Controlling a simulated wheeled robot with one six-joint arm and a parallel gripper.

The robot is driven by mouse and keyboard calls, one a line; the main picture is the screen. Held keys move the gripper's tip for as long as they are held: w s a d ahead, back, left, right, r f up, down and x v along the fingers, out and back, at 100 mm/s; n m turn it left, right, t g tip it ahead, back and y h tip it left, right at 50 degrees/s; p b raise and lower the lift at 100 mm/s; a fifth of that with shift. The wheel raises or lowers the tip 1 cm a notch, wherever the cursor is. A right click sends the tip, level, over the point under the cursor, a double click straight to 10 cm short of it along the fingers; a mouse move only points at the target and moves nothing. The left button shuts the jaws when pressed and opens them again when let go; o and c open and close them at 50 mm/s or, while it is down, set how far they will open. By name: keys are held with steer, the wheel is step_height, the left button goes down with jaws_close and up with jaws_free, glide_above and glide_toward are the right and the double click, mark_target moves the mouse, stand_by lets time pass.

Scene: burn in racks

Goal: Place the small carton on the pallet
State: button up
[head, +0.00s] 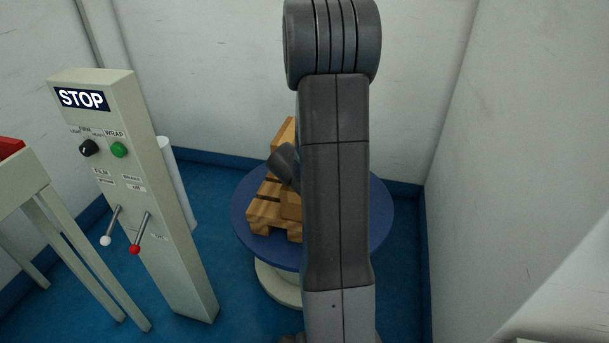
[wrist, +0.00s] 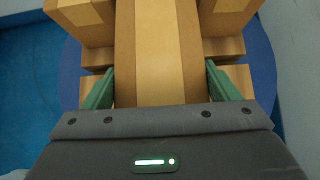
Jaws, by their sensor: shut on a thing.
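My gripper (wrist: 158,84) is shut on a small brown carton (wrist: 154,45) with a lighter tape strip, its green fingers on both sides of it. The wooden pallet (head: 266,212) lies on a round blue turntable (head: 245,235) in the head view. In the wrist view, pallet slats (wrist: 97,58) show on both sides of the held carton, which is over the pallet. Whether its underside touches the pallet cannot be told. In the head view my arm hides the gripper and most of the load.
Other cartons stand on the pallet to the left (wrist: 84,24) and right (wrist: 228,16) of the held one in the wrist view. A control post (head: 150,205) with a STOP sign and levers stands left of the turntable. White walls close in behind and right.

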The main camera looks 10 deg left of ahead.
steer(key=shift+f, duration=0.1)
steer(key=o, duration=2)
steer(key=shift+c, duration=0.2)
steer(key=shift+s+r, duration=0.2)
steer(key=shift+r, duration=0.25)
steer(key=p+v, duration=0.4)
steer(key=v, duration=0.6)
steer(key=shift+s+r, duration=0.4)
steer(key=shift+s, duration=0.2)
